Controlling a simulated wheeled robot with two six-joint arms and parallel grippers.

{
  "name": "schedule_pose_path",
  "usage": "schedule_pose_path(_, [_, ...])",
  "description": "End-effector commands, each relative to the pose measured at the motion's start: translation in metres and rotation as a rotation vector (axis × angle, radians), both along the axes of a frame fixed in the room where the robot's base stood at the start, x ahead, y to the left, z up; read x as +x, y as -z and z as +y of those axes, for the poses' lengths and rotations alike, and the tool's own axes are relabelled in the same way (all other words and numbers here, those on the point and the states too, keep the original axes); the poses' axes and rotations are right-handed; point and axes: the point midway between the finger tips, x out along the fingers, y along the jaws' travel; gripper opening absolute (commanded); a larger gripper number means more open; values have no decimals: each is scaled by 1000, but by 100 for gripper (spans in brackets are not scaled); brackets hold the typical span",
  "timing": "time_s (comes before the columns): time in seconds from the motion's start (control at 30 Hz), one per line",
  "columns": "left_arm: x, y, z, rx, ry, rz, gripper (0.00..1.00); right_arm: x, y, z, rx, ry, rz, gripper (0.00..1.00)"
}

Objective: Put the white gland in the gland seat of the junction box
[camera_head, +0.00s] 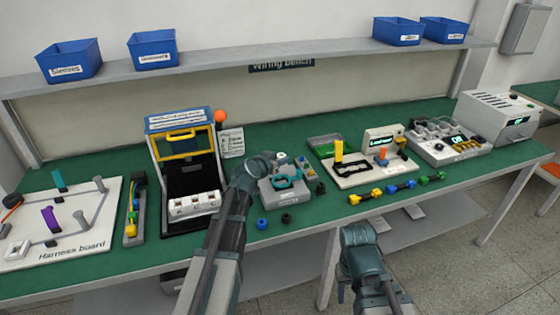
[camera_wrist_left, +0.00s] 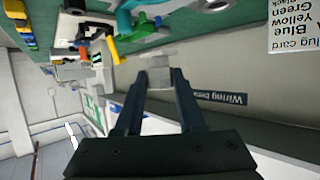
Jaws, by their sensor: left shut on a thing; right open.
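My left gripper (camera_head: 262,163) is over the bench, just behind and left of the grey junction box (camera_head: 276,197). In the left wrist view its two dark fingers (camera_wrist_left: 161,75) are shut on a pale grey-white piece (camera_wrist_left: 160,64), which looks like the white gland. The head view does not show this piece clearly. The gripper partly covers the box, and I cannot make out the gland seat. A teal part (camera_head: 291,182) shows at the box top. My right gripper (camera_head: 359,237) is open, low in front of the bench edge, away from the box.
A blue gland (camera_head: 262,223) and a black one (camera_head: 286,218) stand in front of the box. A white fixture (camera_head: 365,172) and coloured connectors (camera_head: 397,188) are on the right. A shelf (camera_head: 270,63) runs behind.

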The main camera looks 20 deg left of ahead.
Motion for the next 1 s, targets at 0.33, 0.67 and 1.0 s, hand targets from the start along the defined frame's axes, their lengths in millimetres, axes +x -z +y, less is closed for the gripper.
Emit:
schedule_pose_path(0.33, [0, 26, 0, 0, 0, 0, 0, 0, 25, 0, 0, 0, 0, 50])
schedule_pose_path(0.67, [0, 58, 0, 0, 0, 0, 0, 0, 58, 0, 0, -1, 0, 50])
schedule_pose_path(1.0, [0, 58, 0, 0, 0, 0, 0, 0, 58, 0, 0, -1, 0, 50])
